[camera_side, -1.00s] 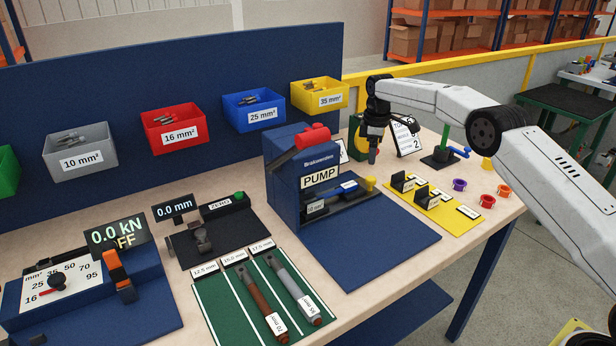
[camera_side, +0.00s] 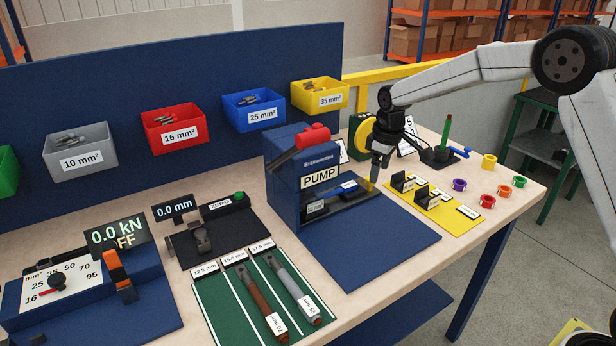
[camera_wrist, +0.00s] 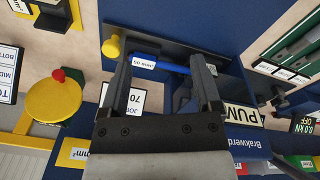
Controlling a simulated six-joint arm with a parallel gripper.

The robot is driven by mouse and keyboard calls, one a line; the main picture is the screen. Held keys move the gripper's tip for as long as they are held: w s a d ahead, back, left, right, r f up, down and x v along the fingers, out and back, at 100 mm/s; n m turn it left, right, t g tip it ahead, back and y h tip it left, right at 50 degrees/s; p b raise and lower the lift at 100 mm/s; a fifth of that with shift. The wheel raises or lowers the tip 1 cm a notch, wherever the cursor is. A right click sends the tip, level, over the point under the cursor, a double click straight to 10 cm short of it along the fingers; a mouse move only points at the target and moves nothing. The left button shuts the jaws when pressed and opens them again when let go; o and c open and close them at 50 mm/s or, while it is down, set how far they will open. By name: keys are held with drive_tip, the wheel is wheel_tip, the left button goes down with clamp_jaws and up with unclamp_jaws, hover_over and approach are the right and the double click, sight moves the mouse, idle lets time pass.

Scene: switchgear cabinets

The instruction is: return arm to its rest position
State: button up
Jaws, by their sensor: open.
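My gripper (camera_side: 380,165) hangs in the air beside the right end of the blue pump station (camera_side: 287,185), its jaws pointing down. In the wrist view my gripper (camera_wrist: 163,70) has its two dark fingers spread apart with nothing held between them. Beyond the fingers lie the pump station's tray, a blue bar (camera_wrist: 160,64) and a yellow knob (camera_wrist: 111,47). I cannot tell from the side view how far the fingertips are from the tray.
A yellow mat (camera_side: 462,226) with black holders lies to the right, with several coloured rings such as the purple ring (camera_side: 459,185) behind it. A green post (camera_side: 447,130) stands farther back. A blue mat (camera_side: 385,262) in front is clear.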

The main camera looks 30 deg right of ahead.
drive_tip(key=s+a+f+m, duration=0.1)
drive_tip(key=s+a+m, duration=0.1)
drive_tip(key=s, duration=1)
drive_tip(key=s+a+f+m+t, duration=0.1)
drive_tip(key=s+a+f+m, duration=0.1)
drive_tip(key=s, duration=1.1)
drive_tip(key=shift+s+a+f+m, duration=0.3)
drive_tip(key=shift+a+m, duration=0.2)
drive_tip(key=shift+a, duration=0.4)
